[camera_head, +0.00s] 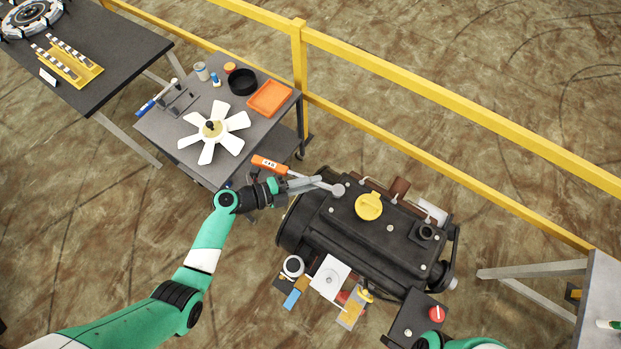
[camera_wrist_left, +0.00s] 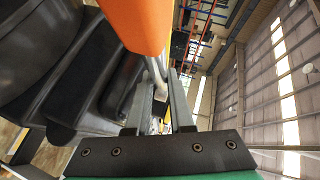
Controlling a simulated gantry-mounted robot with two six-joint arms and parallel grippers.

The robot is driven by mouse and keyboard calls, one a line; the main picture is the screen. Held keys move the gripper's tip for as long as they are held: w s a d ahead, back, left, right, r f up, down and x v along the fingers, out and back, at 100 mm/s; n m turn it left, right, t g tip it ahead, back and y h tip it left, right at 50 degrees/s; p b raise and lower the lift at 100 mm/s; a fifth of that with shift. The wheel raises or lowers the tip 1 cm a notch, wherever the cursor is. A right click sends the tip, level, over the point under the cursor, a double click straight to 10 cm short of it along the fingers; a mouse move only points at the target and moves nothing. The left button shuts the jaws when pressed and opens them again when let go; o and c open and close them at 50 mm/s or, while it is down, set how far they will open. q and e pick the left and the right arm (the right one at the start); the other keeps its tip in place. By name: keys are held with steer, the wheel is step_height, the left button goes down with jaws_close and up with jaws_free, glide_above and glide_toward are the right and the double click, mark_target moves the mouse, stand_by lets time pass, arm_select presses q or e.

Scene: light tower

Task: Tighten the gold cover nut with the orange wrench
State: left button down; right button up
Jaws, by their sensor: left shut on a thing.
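The orange wrench (camera_head: 270,163) has a labelled orange handle and a silver shaft. Its round silver head (camera_head: 338,190) rests over the top left of the black engine (camera_head: 345,230). My left gripper (camera_head: 318,181) is shut on the wrench's shaft, between handle and head. In the left wrist view, the shaft lies between the left gripper's fingers (camera_wrist_left: 162,105), with the orange handle (camera_wrist_left: 140,20) close to the camera. I cannot make out the gold cover nut; the wrench head may hide it. Only a green part of my right arm shows at the bottom; its gripper cannot be seen.
A yellow cap (camera_head: 369,206) stands on the engine near the wrench head. A grey cart (camera_head: 160,130) holds a white fan (camera_head: 213,130) and an orange tray (camera_head: 270,98). A black box with a red button (camera_head: 437,314) is at the lower right. A yellow rail (camera_head: 420,90) runs behind.

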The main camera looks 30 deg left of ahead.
arm_select(q)
steer(key=shift+p, duration=0.65)
steer(key=s+n+t+y, duration=0.1)
steer(key=n+y, duration=0.1)
steer(key=s+d+n+t+y+p, duration=0.1)
steer(key=n+y, duration=0.1)
steer(key=shift+s+d+y, duration=0.1)
steer(key=shift+s+y, duration=0.2)
steer(key=shift+y, duration=0.1)
steer(key=shift+s+d+n+y+p, duration=0.3)
steer(key=shift+s+n+y+p, duration=0.05)
steer(key=shift+n+y+p, duration=0.4)
steer(key=shift+f, duration=0.1)
